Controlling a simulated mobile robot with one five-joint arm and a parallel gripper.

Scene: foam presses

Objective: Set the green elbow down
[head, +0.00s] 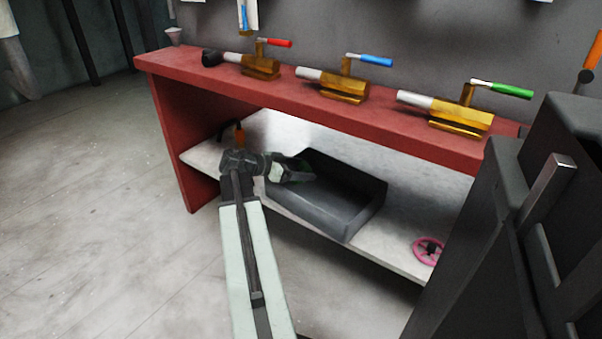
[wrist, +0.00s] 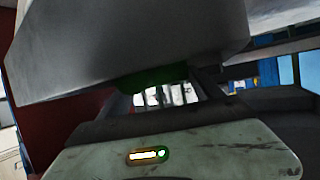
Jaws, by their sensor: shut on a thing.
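My gripper (head: 303,172) reaches in under the red bench top and is over the left part of a black open tray (head: 345,215). It is shut on the green elbow, which shows as a dark green piece (wrist: 155,77) in the wrist view, between the large grey shape above and my pale gripper body below. In the head view only a faint green trace of the elbow shows at the gripper's end. Most of the elbow is hidden, and I cannot tell whether it touches the tray.
The tray stands on a pale lower shelf (head: 400,240), with a pink handwheel (head: 428,250) to the right. Above, the red bench (head: 290,88) carries presses with red (head: 262,65), blue (head: 345,85) and green (head: 460,112) handles. An orange-topped item (head: 239,133) stands behind my wrist.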

